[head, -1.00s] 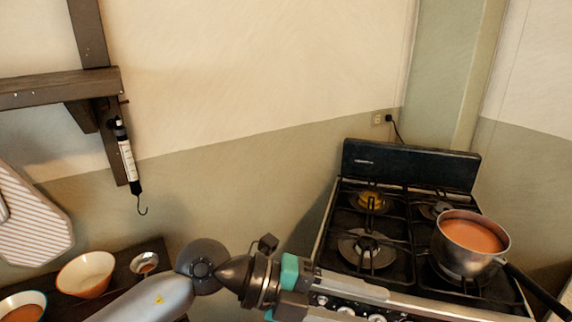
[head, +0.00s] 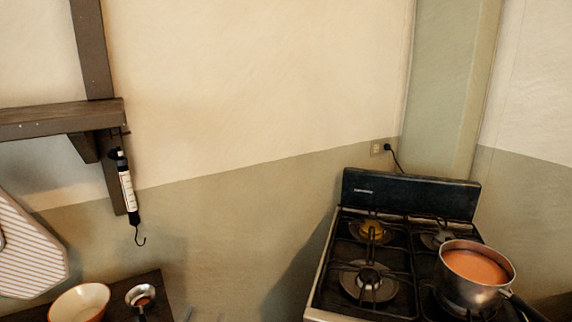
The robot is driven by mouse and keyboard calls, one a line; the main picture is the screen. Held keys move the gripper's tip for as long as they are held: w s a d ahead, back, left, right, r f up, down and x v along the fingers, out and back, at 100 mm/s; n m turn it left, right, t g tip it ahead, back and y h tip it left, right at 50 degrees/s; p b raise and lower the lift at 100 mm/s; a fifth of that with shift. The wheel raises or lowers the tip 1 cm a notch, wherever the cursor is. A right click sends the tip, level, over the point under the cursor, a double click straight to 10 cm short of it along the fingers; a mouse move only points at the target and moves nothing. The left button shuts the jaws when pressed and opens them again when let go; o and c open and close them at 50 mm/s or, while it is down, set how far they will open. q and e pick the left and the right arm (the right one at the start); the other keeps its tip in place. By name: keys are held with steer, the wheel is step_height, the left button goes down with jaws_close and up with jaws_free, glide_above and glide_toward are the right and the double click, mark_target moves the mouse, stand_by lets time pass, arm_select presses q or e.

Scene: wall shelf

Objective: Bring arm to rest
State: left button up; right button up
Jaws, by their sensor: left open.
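Only a sliver of my left gripper (head: 203,316) shows at the bottom edge of the head view, just right of the dark counter. Two small greyish tips stand apart there, with nothing seen between them. The rest of the left arm is below the picture. My right gripper is not in view.
A stove (head: 325,270) stands at the right, with a pot (head: 462,298) of orange-brown liquid on a front burner. A hanging scale (head: 126,185) hangs below the wall shelf (head: 50,118).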

arm_select(q)
steer(key=s+a+f+g, duration=0.1)
steer(key=s+f+g, duration=0.5)
steer(key=s+f, duration=0.3)
steer(key=s+a+f+g, duration=0.1)
steer(key=s+f+g, duration=0.45)
steer(key=s, duration=0.55)
step_height(320, 180, down, 23)
steer(key=s, duration=0.2)
steer(key=s+a+f+g+b, duration=0.1)
steer(key=s+a+f+g, duration=0.1)
steer(key=s+f, duration=1.3)
steer(key=shift+s+a+f, duration=0.15)
steer(key=shift+s+a, duration=0.15)
steer(key=shift+a, duration=0.2)
